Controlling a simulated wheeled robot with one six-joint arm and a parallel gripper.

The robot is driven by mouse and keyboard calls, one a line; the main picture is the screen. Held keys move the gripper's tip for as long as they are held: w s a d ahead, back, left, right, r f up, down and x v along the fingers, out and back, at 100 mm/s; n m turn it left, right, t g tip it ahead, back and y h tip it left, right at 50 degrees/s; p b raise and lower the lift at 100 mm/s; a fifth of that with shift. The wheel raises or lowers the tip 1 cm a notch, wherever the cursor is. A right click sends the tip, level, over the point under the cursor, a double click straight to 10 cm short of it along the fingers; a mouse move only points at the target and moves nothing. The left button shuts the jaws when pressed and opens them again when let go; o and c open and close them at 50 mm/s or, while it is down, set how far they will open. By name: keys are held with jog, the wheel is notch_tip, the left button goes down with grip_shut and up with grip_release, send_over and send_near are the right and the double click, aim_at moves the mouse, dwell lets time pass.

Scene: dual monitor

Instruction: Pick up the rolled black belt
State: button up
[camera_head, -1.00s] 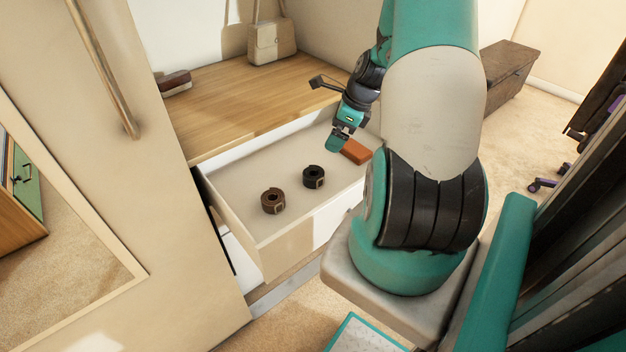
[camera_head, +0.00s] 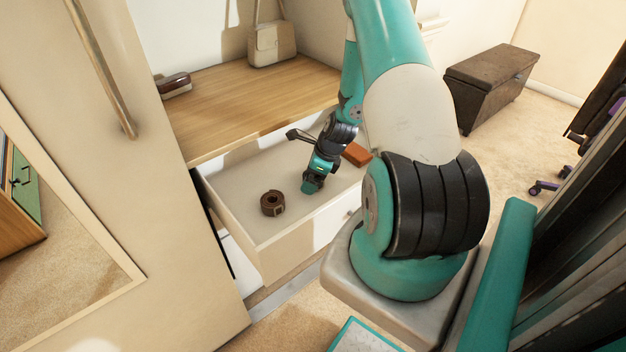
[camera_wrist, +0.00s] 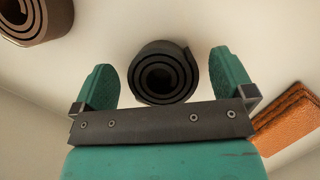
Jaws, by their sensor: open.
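The rolled black belt (camera_wrist: 162,75) lies in the open drawer (camera_head: 232,184). In the head view my gripper (camera_head: 311,187) is low over the drawer and hides the black belt. I cannot tell the exact height of the fingertips from the drawer floor.
A rolled brown belt (camera_head: 272,203) lies to the left in the drawer, and it shows at the wrist view's upper left (camera_wrist: 36,18). An orange-brown item (camera_head: 357,154) lies to the right. The drawer walls surround them, and a wooden shelf (camera_head: 250,105) overhangs the back.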

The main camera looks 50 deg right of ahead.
jog(key=shift+w+f, duration=0.1)
jog(key=shift+f, duration=0.15)
jog(key=c, duration=1)
jog(key=shift+r, duration=0.15)
